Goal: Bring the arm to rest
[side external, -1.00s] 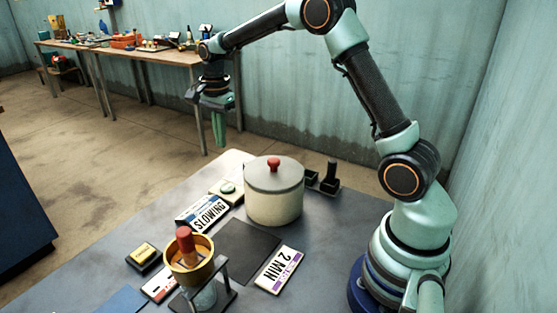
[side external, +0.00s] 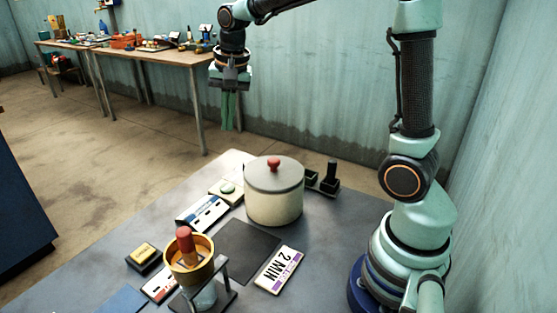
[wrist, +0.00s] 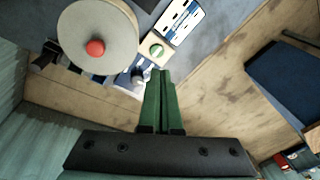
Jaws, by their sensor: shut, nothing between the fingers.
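My gripper (side external: 229,112) hangs in the air, fingers pointing down, above and behind the far edge of the work table. Its two green fingers are together with nothing between them. In the wrist view the closed fingers (wrist: 160,103) reach up from the bottom centre. The cream pot with a grey lid and red knob (side external: 273,196) stands on the table, below and to the right of my gripper. It also shows at the upper left of the wrist view (wrist: 98,22).
A brass funnel cup with a red-topped stopper (side external: 190,262) sits in a stand at the front. A "2 MIN" card (side external: 279,270), a dark mat (side external: 246,250), a yellow button box (side external: 143,256) and a black-handled item (side external: 328,180) lie around. A cluttered bench (side external: 170,56) stands behind.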

